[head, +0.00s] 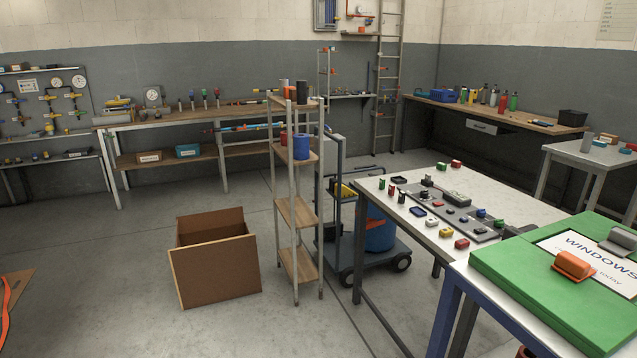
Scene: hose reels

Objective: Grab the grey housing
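A grey housing (619,241) lies on the green board (515,277) at the right edge of the head view, partly cut off by the frame. It rests on a white sheet (584,253) printed "WINDOWS". An orange piece of similar shape (573,265) sits to its left and nearer to me, apart from it. Neither of my grippers is in view.
A pale table (470,186) with small coloured parts stands behind the green board. A slim wooden shelf (295,213), a blue-grey cart (372,262) and an open brown box (215,270) stand further left. The floor at front left is mostly clear.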

